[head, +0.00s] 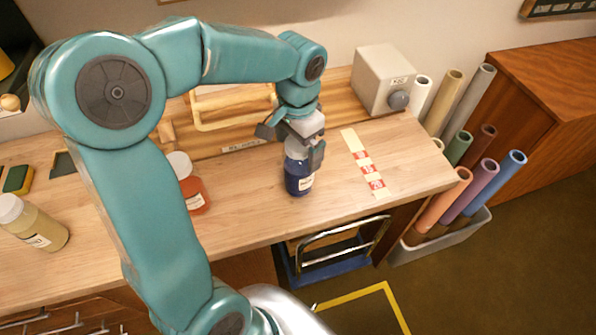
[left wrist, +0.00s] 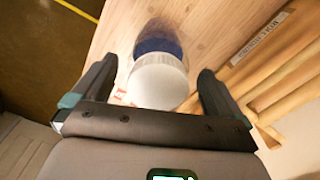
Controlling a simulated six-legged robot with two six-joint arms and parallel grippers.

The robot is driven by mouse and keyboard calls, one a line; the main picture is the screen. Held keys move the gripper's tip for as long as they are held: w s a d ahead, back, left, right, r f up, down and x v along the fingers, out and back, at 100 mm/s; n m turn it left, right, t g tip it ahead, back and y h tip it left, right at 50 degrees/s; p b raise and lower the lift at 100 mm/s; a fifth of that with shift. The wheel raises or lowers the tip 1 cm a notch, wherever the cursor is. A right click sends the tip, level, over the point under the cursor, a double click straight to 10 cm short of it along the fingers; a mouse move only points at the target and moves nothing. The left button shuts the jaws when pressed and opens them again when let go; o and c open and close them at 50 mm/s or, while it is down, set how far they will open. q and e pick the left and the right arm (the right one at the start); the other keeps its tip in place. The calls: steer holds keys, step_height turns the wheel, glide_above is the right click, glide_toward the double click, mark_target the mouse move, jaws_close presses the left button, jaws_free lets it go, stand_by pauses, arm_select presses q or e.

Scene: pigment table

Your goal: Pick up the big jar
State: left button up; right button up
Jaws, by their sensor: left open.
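A dark blue jar (head: 299,181) with a white lid and a pale label stands upright on the wooden table. My left gripper (head: 292,143) is right above it, with its fingers pointing down. In the left wrist view the white lid (left wrist: 158,82) lies between the two open fingers of that gripper (left wrist: 153,78), with a gap on each side. The blue body (left wrist: 158,40) shows beyond the lid. An orange-red jar (head: 193,190) with a white lid stands to the left, partly behind my arm. A yellowish jar (head: 38,226) is at the far left. My right gripper is not in view.
A strip with red-and-white labels (head: 365,165) lies right of the blue jar. A wooden frame (head: 233,107) and a grey box with a knob (head: 382,80) stand at the back. Rolled tubes (head: 470,195) fill a bin beyond the right table edge.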

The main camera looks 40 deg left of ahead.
arm_select(q)
steer(key=shift+w+f, duration=0.1)
steer(key=shift+f, duration=0.25)
steer(key=shift+d, duration=0.15)
steer(key=shift+s+r, duration=0.1)
steer(key=shift+s, duration=0.15)
steer(key=shift+c, duration=1.2)
steer(key=shift+w, duration=0.15)
steer(key=c, duration=1.6)
